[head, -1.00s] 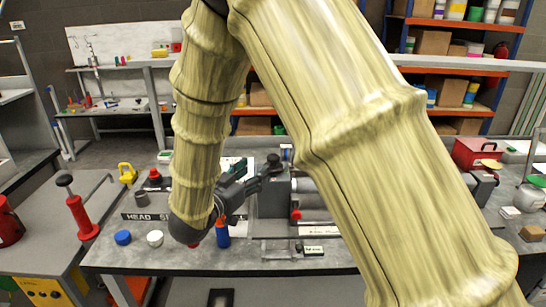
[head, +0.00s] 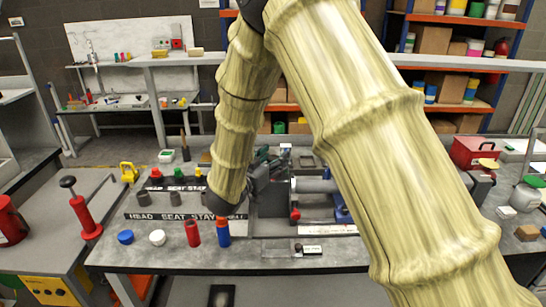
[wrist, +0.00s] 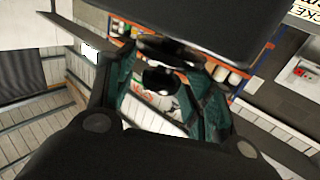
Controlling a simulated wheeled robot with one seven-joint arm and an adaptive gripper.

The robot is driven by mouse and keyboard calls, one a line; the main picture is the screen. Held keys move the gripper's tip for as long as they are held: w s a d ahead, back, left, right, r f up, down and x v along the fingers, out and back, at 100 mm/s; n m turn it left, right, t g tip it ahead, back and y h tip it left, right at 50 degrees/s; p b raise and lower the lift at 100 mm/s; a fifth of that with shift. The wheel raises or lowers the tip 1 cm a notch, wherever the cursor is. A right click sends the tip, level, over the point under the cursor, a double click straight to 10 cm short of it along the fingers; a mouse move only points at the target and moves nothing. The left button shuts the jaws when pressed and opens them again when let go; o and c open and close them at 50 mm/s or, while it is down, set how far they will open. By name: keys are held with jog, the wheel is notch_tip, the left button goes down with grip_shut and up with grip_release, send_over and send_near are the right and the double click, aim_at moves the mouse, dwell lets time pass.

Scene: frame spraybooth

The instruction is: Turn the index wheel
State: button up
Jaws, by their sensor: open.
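My gripper (head: 275,168) is open over the grey block fixture (head: 270,205) in the middle of the bench, pointing right in the head view. In the wrist view its two dark green fingers stand apart (wrist: 166,85). A dark round part (wrist: 160,78) shows between them; I cannot tell whether it is the index wheel or whether the fingers touch it. No index wheel can be made out for certain in the head view, where my gripper and arm cover part of the fixture. A grey cylinder (head: 314,185) and a red knob (head: 295,215) are right of the block.
A red cylinder (head: 192,233) and a blue one with an orange top (head: 223,232) stand at the bench front. Blue (head: 125,237) and white (head: 157,237) caps lie left of them. Label strips (head: 165,216) lie behind. A red box (head: 472,152) stands at right.

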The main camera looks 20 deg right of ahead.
jog(key=c, duration=1)
jog(key=shift+n+t+y, duration=0.3)
jog(key=shift+t, duration=0.1)
